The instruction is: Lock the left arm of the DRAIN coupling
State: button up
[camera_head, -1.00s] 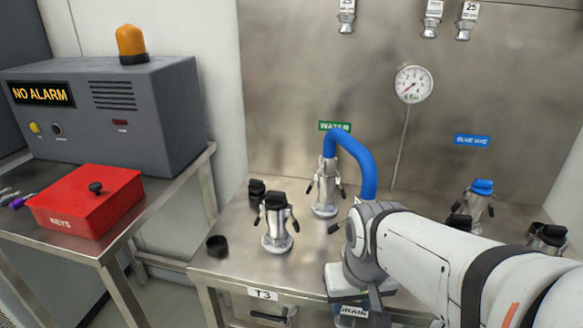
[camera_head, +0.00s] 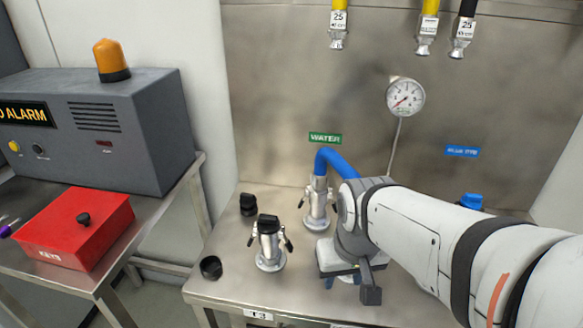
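The DRAIN coupling and its left arm cannot be made out. My arm and my gripper (camera_head: 350,272) cover the front middle of the steel table, where the DRAIN label showed a second ago. My gripper hangs low there, pointing down, right of the capped T3 coupling (camera_head: 270,245). A dark finger of it shows, but its opening is hidden. A small blue patch shows just under the gripper, and I cannot tell what it belongs to. The blue hose (camera_head: 337,160) rises from the WATER coupling (camera_head: 317,205) and passes behind my arm.
Loose black caps lie at the table's (camera_head: 225,285) left, one (camera_head: 211,267) near the edge. A blue-capped coupling (camera_head: 471,201) is partly behind my arm. A pressure gauge (camera_head: 405,97) and hanging hose ends (camera_head: 338,38) are on the back wall. A red box (camera_head: 75,228) stands on the left bench.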

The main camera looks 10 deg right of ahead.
jog(key=w+r+n+p, duration=0.1)
jog(key=w+r+p, duration=0.1)
jog(key=r+p, duration=0.75)
jog(key=w+r+n+p, duration=0.2)
jog(key=r+p, duration=0.7)
jog(key=r, duration=0.1)
jog(key=w+a+f+n+g+h, duration=0.2)
jog(key=w+f+n, duration=0.35)
jog(key=f, duration=0.35)
jog(key=w+a+f+n+g+h, duration=0.1)
jog(key=w+f+n+h, duration=0.1)
jog(key=w+f+n, duration=0.6)
jog(key=shift+s+d+f+m, duration=0.4)
jog(key=shift+s+f, duration=0.2)
jog(key=shift+f, duration=0.9)
jog(key=shift+s+d+f+m, duration=0.3)
jog(key=shift+s+d+f, duration=0.25)
jog(key=shift+f, duration=0.9)
jog(key=shift+s+d+f+m, duration=0.4)
jog(key=shift+s+f, duration=0.25)
jog(key=shift+f, duration=0.85)
grip_shut()
